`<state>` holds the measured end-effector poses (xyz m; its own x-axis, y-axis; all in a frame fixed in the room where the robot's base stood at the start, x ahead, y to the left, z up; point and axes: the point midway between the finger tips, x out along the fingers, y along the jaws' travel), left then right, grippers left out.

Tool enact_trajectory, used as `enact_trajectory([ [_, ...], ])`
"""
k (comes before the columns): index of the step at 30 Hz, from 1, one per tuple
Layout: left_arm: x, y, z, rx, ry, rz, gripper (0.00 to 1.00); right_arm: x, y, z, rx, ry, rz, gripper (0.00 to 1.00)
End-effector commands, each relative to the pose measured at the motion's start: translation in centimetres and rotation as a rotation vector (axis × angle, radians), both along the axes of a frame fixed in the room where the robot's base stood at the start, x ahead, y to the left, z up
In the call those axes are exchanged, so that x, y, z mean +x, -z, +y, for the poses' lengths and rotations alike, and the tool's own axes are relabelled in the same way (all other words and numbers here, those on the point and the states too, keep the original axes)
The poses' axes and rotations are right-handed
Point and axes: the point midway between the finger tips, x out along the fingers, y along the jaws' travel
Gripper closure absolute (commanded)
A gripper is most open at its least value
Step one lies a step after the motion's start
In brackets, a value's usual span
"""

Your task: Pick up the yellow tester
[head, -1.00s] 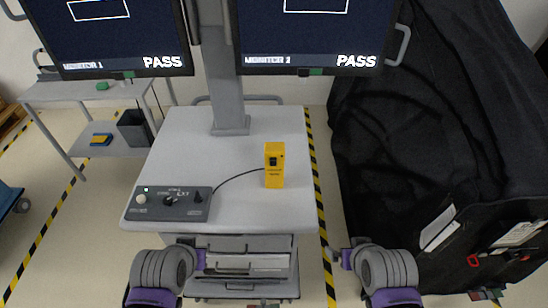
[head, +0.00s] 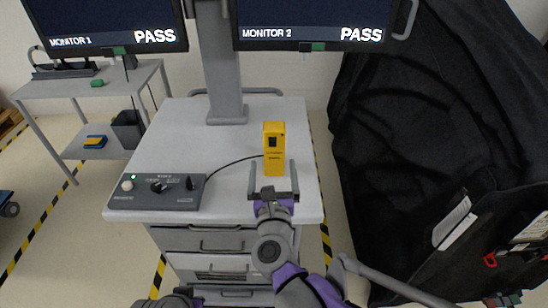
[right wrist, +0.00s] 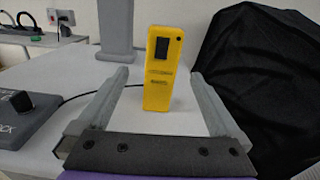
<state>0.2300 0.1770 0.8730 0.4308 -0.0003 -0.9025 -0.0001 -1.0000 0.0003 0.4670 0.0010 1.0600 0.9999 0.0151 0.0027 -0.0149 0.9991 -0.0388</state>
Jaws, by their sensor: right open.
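The yellow tester (head: 274,142) stands upright on the light grey cart top, with a black cable running from its left side to a dark control box (head: 157,192). My right gripper (head: 273,182) is open and empty just in front of the tester, its two fingers pointing toward it. In the right wrist view the tester (right wrist: 163,70) stands ahead between the spread fingers (right wrist: 160,90), and no contact shows. The left gripper does not show; only a part of my arm is at the bottom edge of the head view.
The cart top (head: 180,130) is clear around the tester. The monitor post (head: 222,70) rises behind it, under two monitors reading PASS. A black-covered bulk (head: 410,150) stands to the right. A side table (head: 85,80) is at the left.

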Motion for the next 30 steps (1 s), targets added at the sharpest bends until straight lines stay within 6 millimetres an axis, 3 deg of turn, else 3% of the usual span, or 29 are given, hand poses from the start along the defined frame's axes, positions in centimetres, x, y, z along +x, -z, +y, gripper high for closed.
enact_trajectory([
  [9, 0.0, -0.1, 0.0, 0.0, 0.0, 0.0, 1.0, 4.4, 0.2, -0.1, 0.043, 0.018, 0.003, 0.0],
  [17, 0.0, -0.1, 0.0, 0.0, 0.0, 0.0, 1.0, 6.5, 0.4, -0.2, 0.039, 0.017, 0.003, 0.0],
  [24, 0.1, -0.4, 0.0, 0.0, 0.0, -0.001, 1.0, 10.0, 0.9, -0.3, 0.038, 0.016, 0.002, 0.0],
  [30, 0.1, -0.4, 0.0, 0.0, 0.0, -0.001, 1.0, 10.9, 0.9, -0.3, 0.039, 0.016, 0.002, 0.0],
])
